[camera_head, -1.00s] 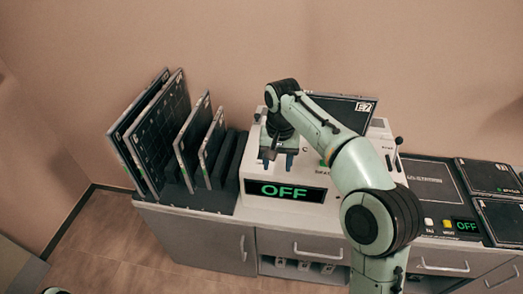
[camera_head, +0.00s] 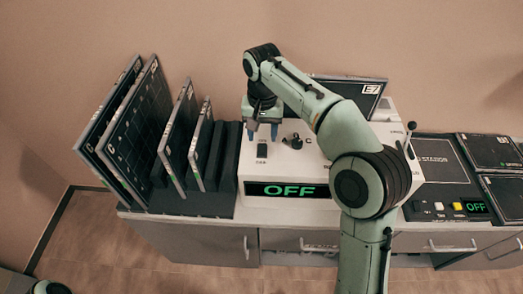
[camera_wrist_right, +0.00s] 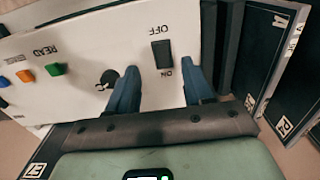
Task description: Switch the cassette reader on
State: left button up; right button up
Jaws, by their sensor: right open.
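The cassette reader is a white cabinet whose front display (camera_head: 288,190) reads OFF in green. Its black rocker switch (camera_head: 262,150) is on the sloped top panel at the left. My left gripper is not in view.
A black knob (camera_head: 293,141) sits right of the switch. In the right wrist view, green (camera_wrist_right: 54,69), orange and blue buttons lie farther left. A dark rack left of the reader holds upright panels (camera_head: 181,130). A dark station (camera_head: 445,163) stands at the right.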

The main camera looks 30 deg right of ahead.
aim_at(262, 154)
notch_tip(262, 154, down, 7)
jog(key=shift+w+f+b, duration=0.15)
jog(key=shift+f+b, duration=0.05)
jog(key=shift+b, duration=0.45)
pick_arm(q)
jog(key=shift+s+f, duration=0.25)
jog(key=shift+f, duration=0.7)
